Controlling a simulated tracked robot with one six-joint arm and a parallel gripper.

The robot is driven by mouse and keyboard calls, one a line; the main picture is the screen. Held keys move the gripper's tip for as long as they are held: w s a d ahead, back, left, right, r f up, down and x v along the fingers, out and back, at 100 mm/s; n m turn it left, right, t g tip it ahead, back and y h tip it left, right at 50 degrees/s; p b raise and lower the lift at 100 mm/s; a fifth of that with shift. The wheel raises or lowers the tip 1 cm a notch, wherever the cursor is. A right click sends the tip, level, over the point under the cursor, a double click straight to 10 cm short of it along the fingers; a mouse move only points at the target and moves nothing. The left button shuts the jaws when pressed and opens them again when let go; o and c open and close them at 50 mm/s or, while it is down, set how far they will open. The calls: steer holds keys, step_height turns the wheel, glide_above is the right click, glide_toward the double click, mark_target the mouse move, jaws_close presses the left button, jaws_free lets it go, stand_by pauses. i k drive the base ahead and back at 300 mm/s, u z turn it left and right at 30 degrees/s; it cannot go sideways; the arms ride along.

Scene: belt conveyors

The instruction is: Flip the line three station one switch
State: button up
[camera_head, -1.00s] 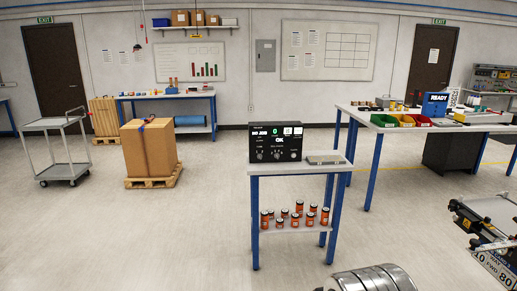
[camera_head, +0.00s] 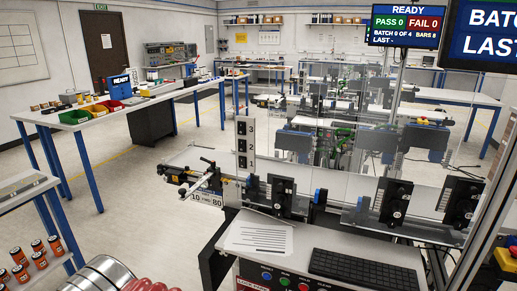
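I cannot make out which part is the line three station one switch. A control panel front (camera_head: 272,283) with coloured buttons, including blue, red and green ones, shows at the bottom, partly cut off. My gripper is not in view.
A desk with a paper sheet (camera_head: 258,236) and black keyboard (camera_head: 362,268) stands in front. Several similar lines stand behind clear panels. Blue-legged benches (camera_head: 130,105) fill the left. A screen reads READY (camera_head: 408,25). Open floor (camera_head: 140,205) lies at left centre.

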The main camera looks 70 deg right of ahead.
mark_target(241, 160)
steer(key=z, duration=2.1)
